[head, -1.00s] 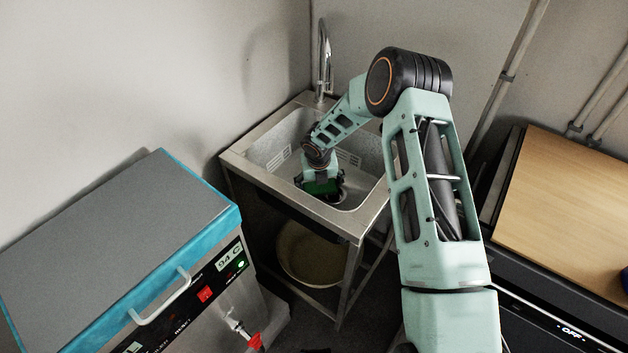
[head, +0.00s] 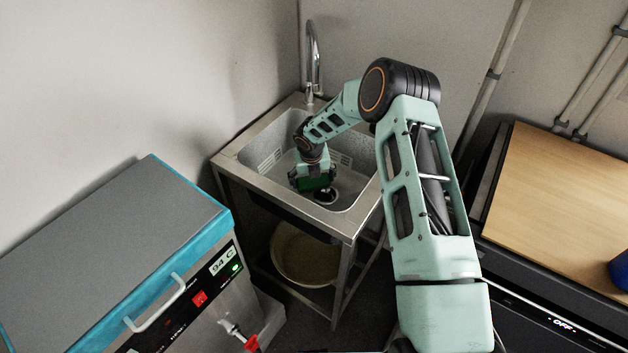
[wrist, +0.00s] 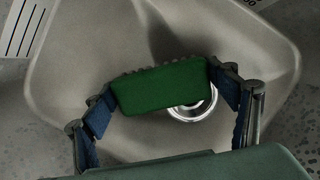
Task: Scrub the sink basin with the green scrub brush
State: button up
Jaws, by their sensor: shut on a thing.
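The sink basin (head: 262,150) is a grey metal tub set in a steel stand against the back wall. My gripper (head: 314,184) is down inside the basin, near its drain. It is shut on the green scrub brush (head: 313,183). In the wrist view the brush (wrist: 160,87) shows as a green block between the two blue-padded fingers of the gripper (wrist: 163,97). Dark bristles show along its far edge. The brush partly covers the round metal drain (wrist: 194,112). I cannot tell whether the bristles touch the basin floor.
A tall curved faucet (head: 314,62) stands at the sink's back corner. A round tub (head: 300,257) sits on the shelf under the sink. A grey-topped heated box with blue edges (head: 110,235) stands left. A wooden board (head: 570,215) lies on a dark appliance at right.

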notch_tip(320, 180, up, 21)
jog(key=p, duration=1.4)
jog(key=shift+f, duration=0.2)
dwell(0.3)
dwell(0.7)
jog(key=s+d+r+m+g+h, duration=0.1)
jog(key=s+d+r+m+g, duration=0.35)
jog(key=m, duration=0.95)
jog(key=s+d+r+m+g+h, duration=0.15)
jog(key=s+d+r+m, duration=0.35)
jog(key=s+d+m, duration=0.6)
jog(key=s+r+n+t+y, duration=0.1)
jog(key=r+n, duration=0.3)
jog(key=n, duration=0.7)
jog(key=s+a+r+n+t, duration=0.1)
jog(key=r+n, duration=0.3)
jog(key=n, duration=0.7)
jog(key=s+r+n+y+p, duration=0.1)
jog(key=s+r+n, duration=0.2)
jog(key=n, duration=0.9)
jog(key=shift+s+a+r+t+y, duration=0.2)
jog(key=shift+a+r+t+y, duration=0.2)
jog(key=shift+r, duration=0.5)
